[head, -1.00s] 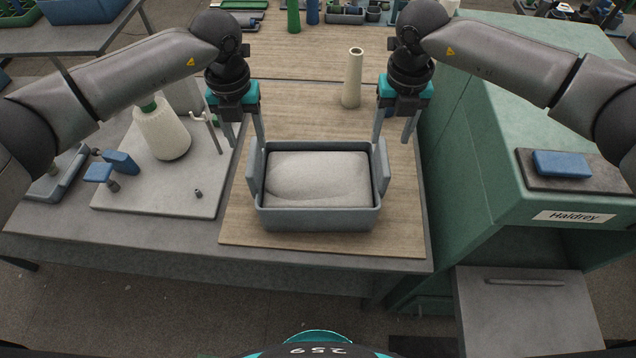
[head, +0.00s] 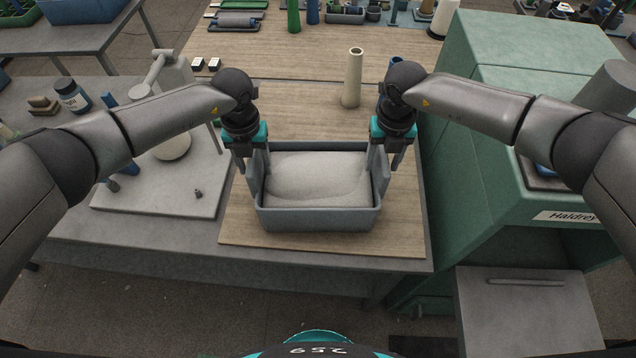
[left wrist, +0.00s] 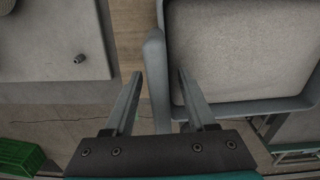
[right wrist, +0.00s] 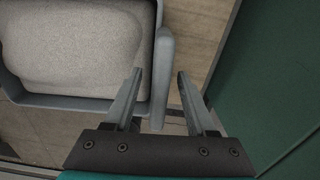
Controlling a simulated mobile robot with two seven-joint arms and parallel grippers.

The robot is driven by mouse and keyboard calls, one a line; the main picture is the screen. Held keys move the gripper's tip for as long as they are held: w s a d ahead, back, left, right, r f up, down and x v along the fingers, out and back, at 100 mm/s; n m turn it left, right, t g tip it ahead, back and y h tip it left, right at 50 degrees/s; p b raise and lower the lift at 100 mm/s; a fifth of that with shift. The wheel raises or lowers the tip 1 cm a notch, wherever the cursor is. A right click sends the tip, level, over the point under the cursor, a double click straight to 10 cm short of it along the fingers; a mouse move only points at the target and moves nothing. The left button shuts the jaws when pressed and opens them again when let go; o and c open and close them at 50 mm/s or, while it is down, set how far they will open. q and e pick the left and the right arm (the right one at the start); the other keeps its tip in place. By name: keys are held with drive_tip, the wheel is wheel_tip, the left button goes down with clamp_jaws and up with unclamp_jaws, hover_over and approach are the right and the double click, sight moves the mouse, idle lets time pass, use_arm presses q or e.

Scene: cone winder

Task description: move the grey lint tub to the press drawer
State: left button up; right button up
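The grey lint tub (head: 318,218), filled with pale lint, sits on the wooden board in the middle of the table. It has an upright handle at its left and right ends. My left gripper (left wrist: 160,85) is open, its fingers on either side of the left handle (left wrist: 156,70), with gaps showing. My right gripper (right wrist: 157,85) is open, its fingers on either side of the right handle (right wrist: 163,65), also with gaps. The green press (head: 480,190), labelled Haldrey, stands to the right. A grey panel with a bar handle (head: 525,300) juts out low at its front, apparently its drawer.
A pale cone tube (head: 352,80) stands behind the tub. A grey plate (head: 150,200) with a partly hidden yarn cone and a small dark peg (head: 198,194) lies to the left. The press side rises close to the right of my right gripper. The board before the tub is bare.

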use_arm(q)
clamp_jaws()
use_arm(e)
clamp_jaws()
use_arm(q)
drive_tip(key=shift+r, duration=0.1)
idle(0.8)
